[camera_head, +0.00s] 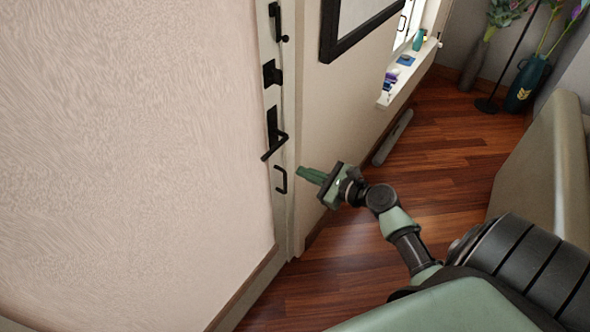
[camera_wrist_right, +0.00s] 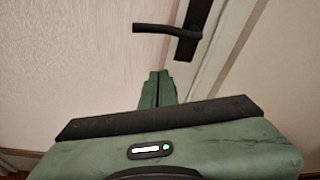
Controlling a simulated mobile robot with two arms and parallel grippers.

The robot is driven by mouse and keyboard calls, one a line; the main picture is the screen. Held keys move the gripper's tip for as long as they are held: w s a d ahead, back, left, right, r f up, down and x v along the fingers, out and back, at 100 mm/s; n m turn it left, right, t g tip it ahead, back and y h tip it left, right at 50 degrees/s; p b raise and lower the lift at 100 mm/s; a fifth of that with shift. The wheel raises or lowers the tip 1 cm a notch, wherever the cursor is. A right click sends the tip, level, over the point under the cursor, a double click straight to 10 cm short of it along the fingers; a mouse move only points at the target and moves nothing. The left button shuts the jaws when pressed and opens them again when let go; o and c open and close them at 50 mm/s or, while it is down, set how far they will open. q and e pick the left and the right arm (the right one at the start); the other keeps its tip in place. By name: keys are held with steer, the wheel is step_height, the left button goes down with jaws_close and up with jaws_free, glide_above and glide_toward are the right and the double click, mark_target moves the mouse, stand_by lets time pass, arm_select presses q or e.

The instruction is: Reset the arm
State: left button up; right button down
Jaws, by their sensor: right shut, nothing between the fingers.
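My right gripper (camera_head: 311,175) is shut and empty in the head view. It points left toward the edge of the pale door, a little apart from the black handles there. In the right wrist view the closed green fingers (camera_wrist_right: 158,88) show below the black lever handle (camera_wrist_right: 170,30). The same lever handle (camera_head: 273,140) shows in the head view, above and left of the fingers. My right arm reaches in from the lower right. My left gripper is not in view.
A black pull (camera_head: 281,180) sits on the door edge near my fingers. A framed picture (camera_head: 352,25) hangs on the wall. A sofa (camera_head: 545,165) stands at right, a blue vase (camera_head: 526,85) behind it. The wooden floor (camera_head: 430,150) between is mostly clear.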

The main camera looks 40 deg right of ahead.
steer(key=s+a+f+n+g+h, duration=0.15)
steer(key=s+f+n+g, duration=0.35)
steer(key=f, duration=0.7)
steer(key=s+a+f+n+b, duration=0.1)
steer(key=s+a+f+n, duration=0.15)
steer(key=s+f, duration=0.6)
steer(key=s+a+f+n+g+h, duration=0.1)
steer(key=s+f+n+g, duration=0.3)
steer(key=f, duration=1)
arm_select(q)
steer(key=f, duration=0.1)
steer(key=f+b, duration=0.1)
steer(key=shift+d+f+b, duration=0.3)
arm_select(e)
steer(key=s+a+f+n+g, duration=0.1)
steer(key=s+a+f+n, duration=0.1)
steer(key=s+f+n, duration=0.3)
steer(key=s+a+f+n+g+h, duration=0.1)
steer(key=s+a+f+n+g, duration=0.1)
steer(key=s+f+n, duration=0.3)
steer(key=s+a+f+n+g, duration=0.1)
steer(key=s+a+f+n, duration=0.3)
steer(key=s+n, duration=0.6)
steer(key=s+f, duration=0.1)
steer(key=s, duration=0.5)
steer(key=shift+s+f+g, duration=0.3)
steer(key=shift+f, duration=0.05)
